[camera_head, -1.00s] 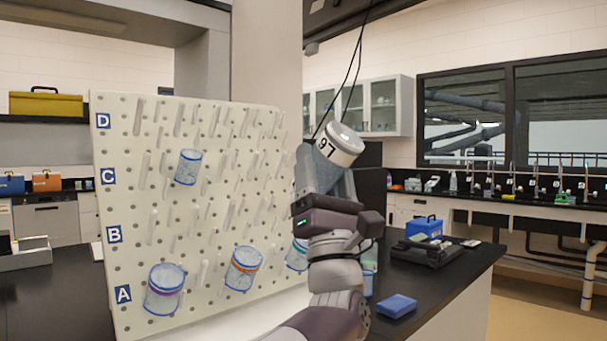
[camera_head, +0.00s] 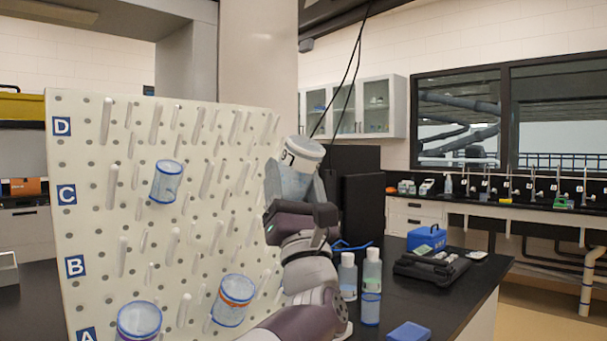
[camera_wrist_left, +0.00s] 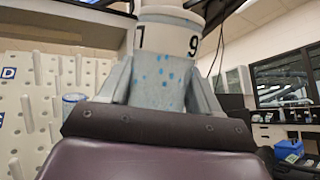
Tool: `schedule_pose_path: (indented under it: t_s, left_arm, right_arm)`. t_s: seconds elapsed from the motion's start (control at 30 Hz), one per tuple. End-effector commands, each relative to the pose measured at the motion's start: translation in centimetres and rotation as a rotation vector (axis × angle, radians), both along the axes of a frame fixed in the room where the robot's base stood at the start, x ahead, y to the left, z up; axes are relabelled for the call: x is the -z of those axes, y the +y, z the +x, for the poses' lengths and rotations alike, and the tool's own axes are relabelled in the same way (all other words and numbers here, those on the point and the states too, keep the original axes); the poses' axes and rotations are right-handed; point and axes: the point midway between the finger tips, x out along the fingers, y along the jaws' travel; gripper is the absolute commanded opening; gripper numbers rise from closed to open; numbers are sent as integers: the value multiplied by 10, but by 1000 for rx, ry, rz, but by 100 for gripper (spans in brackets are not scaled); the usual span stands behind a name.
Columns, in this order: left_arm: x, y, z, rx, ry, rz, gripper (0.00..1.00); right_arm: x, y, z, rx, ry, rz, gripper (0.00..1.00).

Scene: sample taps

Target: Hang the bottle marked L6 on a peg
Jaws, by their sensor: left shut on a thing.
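The band's characters look like 9 and 7, which fits L6 turned upside down. In the left wrist view the bottle (camera_wrist_left: 165,75) has a pale grey body with blue spots between the fingers; its band is uppermost. The white pegboard (camera_head: 88,225) has angled pegs in rows marked A to D. The bottle appears apart from the pegs, though its depth is hard to tell. My right gripper is out of view.
Clear blue-rimmed containers hang on the board: one near row C (camera_head: 166,184), two lower (camera_head: 139,320) (camera_head: 233,300). Two bottles (camera_head: 347,277) (camera_head: 371,290) stand on the black bench right of my arm. A blue box (camera_head: 427,238) and dark case (camera_head: 432,268) lie farther right. Many pegs are bare.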

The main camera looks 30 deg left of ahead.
Motion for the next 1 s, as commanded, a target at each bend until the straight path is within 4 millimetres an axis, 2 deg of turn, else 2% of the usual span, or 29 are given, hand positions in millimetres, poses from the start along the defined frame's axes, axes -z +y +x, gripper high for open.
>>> schedule_pose_path:
  t_s: [0.03,1.0]
  left_arm:
    - [-5,5,1,-4,0,0,34]
    - [-22,93,26,-3,-1,2,34]
  right_arm:
    - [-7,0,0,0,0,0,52]
    - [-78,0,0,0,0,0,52]
